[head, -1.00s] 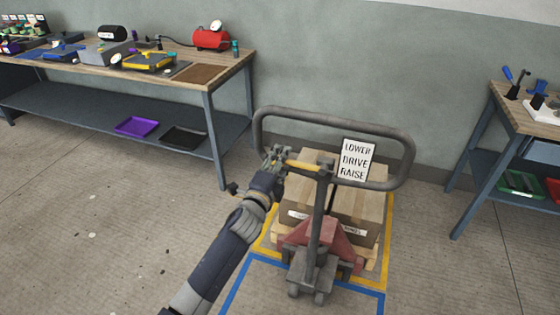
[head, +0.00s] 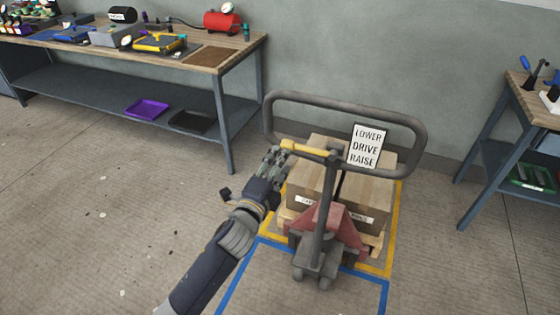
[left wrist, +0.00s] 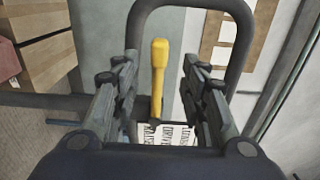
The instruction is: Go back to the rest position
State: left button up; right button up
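My left gripper (head: 276,160) is at the left of the pallet jack handle (head: 420,128), just beside the yellow lever (head: 302,149). In the left wrist view the two fingers (left wrist: 160,95) are spread apart, with the yellow lever (left wrist: 159,75) showing beyond and between them, not gripped. The gripper looks empty. The pallet jack (head: 322,225) stands upright with a sign reading LOWER, DRIVE, RAISE (head: 366,146) on its handle. My right gripper is not in view.
Cardboard boxes (head: 368,200) sit on a pallet behind the jack, inside yellow floor lines (head: 398,215). A blue line (head: 310,255) lies in front. A workbench (head: 235,65) stands at left, another bench (head: 535,115) at right. The floor at left is clear.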

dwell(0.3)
pick_arm(q)
jog(key=s+a+f+n+g+y, duration=0.1)
jog(key=s+a+f+n+g, duration=0.3)
jog(key=f, duration=0.8)
jog(key=s+a+f+n+g+y, duration=0.1)
jog(key=s+a+f+n+y, duration=0.3)
jog(key=f, duration=0.9)
jog(key=s+a+f+n+g+h, duration=0.1)
jog(key=s+a+f+g, duration=0.15)
jog(key=s+f, duration=0.65)
jog(key=s+a+f+n+g+y, duration=0.1)
jog(key=s+a+f+n+g, duration=0.15)
jog(key=s+f, duration=0.6)
jog(key=s+a+f+n+g, duration=0.2)
jog(key=s+f+n, duration=0.1)
jog(key=s+f, duration=0.6)
jog(key=s+a+f+n+g, duration=0.2)
jog(key=s+f, duration=0.1)
jog(key=s, duration=0.7)
jog(key=s+a+f+n+g, duration=0.1)
jog(key=s+f, duration=0.3)
jog(key=s, duration=0.7)
jog(key=shift+a+n+g+y, duration=0.35)
jog(key=shift+n+g, duration=0.25)
jog(key=shift+n, duration=0.25)
